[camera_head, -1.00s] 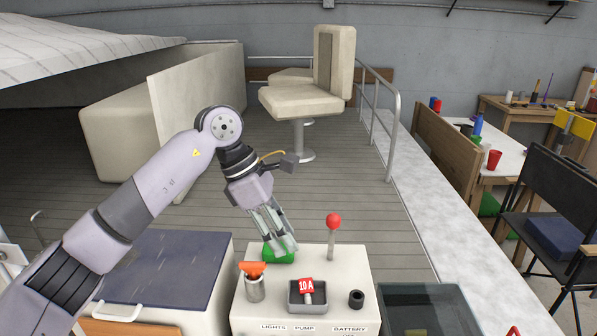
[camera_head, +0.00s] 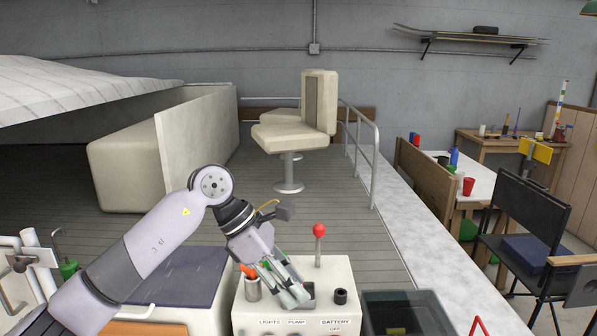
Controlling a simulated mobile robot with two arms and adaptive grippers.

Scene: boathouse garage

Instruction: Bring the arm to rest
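My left arm comes in from the lower left and bends down at a grey joint. My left gripper (camera_head: 293,295) is low over the front of the white control box (camera_head: 330,275). Its fingers cover the middle of the box top, hiding most of the small grey tray there. I cannot tell whether the fingers are apart or hold something. A metal cup with an orange piece (camera_head: 250,271) stands just left of the fingers. A lever with a red knob (camera_head: 319,230) stands upright behind them. My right gripper is not clearly in view.
A black round socket (camera_head: 340,296) is right of the fingers. A dark open bin (camera_head: 405,298) stands right of the box, a dark-topped cabinet (camera_head: 190,272) left. A cream seat (camera_head: 290,136) and a metal rail (camera_head: 375,165) stand behind on the deck.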

